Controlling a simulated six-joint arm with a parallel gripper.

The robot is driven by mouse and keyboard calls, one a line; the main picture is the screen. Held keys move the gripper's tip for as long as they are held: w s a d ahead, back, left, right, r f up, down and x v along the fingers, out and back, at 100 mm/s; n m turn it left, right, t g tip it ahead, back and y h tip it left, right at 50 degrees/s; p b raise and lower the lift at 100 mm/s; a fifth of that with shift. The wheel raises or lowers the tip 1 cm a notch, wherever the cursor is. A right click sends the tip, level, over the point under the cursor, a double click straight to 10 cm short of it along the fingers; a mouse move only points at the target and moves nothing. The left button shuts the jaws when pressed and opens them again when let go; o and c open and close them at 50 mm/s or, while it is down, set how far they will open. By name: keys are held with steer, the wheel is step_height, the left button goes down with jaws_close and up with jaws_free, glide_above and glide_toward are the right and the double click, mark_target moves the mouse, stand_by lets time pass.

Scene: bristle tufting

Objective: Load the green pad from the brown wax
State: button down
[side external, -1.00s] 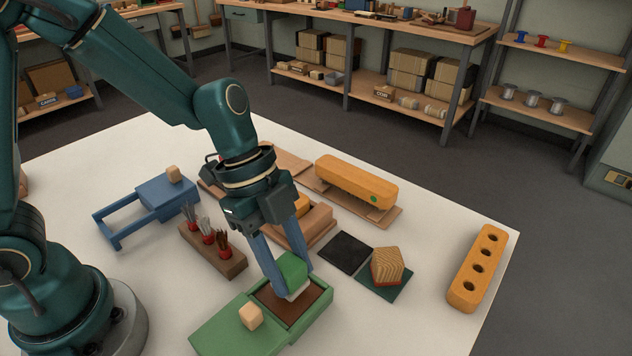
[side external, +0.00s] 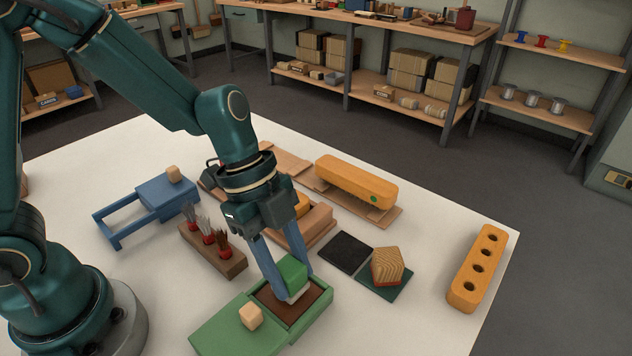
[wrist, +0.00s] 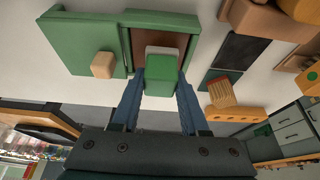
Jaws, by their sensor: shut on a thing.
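My gripper (side external: 280,268) is shut on the green pad (side external: 292,272), a green block with a pale underside. The pad's pale face is down at the brown wax (side external: 277,302), which fills an open green box (side external: 318,309). I cannot tell whether the pale face touches the wax. In the wrist view the green pad (wrist: 161,78) sits between my two blue fingers (wrist: 161,92). The brown wax (wrist: 175,40) shows behind it, partly hidden by the pad.
The box's green lid (side external: 225,328) with a wooden knob (side external: 251,316) lies slid to the left. A brown rack of bristle tufts (side external: 212,250) stands left of my gripper. A black pad (side external: 344,251), a wooden block (side external: 387,266) and a holed orange block (side external: 477,268) are to the right.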

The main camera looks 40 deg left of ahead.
mark_target(289, 266)
steer(key=shift+f, duration=0.5)
stand_by(1.2)
steer(key=shift+r, duration=3.55)
steer(key=w+a+r+n+t+y, duration=0.1)
steer(key=a+r+n+t+y, duration=0.1)
steer(key=a+n, duration=0.6)
steer(key=w+a+r+n+t+y, duration=0.1)
steer(key=a+r+n, duration=0.3)
steer(key=a+n, duration=0.4)
steer(key=shift+n+t+y, duration=0.7)
steer(key=shift+n+t, duration=0.1)
steer(key=shift+n, duration=0.2)
